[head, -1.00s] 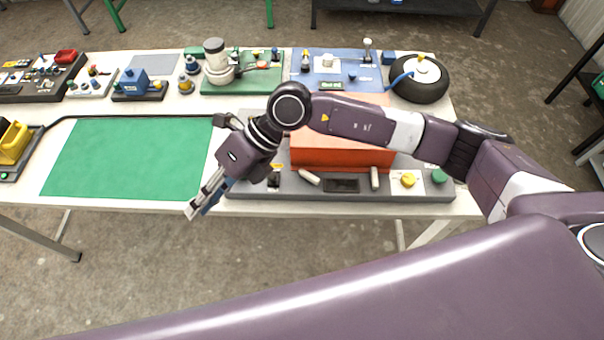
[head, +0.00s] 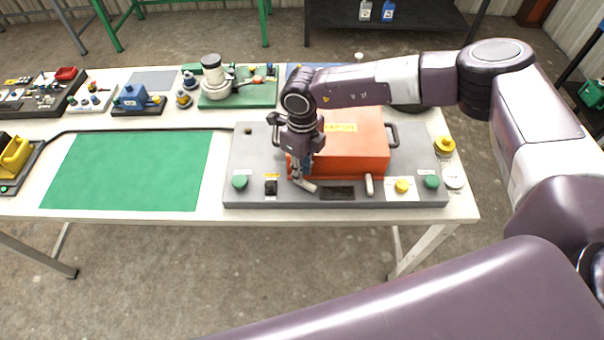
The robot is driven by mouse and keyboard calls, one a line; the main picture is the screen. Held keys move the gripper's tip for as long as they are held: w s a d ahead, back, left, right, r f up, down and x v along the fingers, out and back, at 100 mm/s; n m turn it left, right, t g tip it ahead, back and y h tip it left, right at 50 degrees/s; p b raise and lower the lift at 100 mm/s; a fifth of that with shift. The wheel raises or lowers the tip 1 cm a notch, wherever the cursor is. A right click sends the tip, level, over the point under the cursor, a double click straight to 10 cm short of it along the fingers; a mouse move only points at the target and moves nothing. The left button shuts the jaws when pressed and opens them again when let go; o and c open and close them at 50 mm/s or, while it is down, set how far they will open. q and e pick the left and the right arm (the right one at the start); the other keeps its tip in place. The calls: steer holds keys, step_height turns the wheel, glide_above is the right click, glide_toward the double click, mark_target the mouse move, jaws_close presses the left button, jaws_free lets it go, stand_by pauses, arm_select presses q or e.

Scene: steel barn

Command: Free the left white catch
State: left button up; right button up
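The left white catch (head: 308,187) is a short pale bar on the front of the grey base plate (head: 240,153), below the orange box (head: 352,150). It lies tilted, its right end lower. My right gripper (head: 298,178) points down at the front left of the orange box, its fingertips at the upper left end of this catch. Whether they touch the catch or how far apart they are, I cannot tell. The right white catch (head: 369,184) stands upright. My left gripper is out of view.
A black display (head: 337,193) sits between the catches. Green knobs (head: 240,181), a black switch (head: 271,187) and a yellow knob (head: 402,187) line the plate's front. A green mat (head: 130,170) lies clear at left. Box handles (head: 393,135) stick out sideways.

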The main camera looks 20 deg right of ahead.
mark_target(306, 185)
steer(key=shift+f, duration=1.4)
jaws_close()
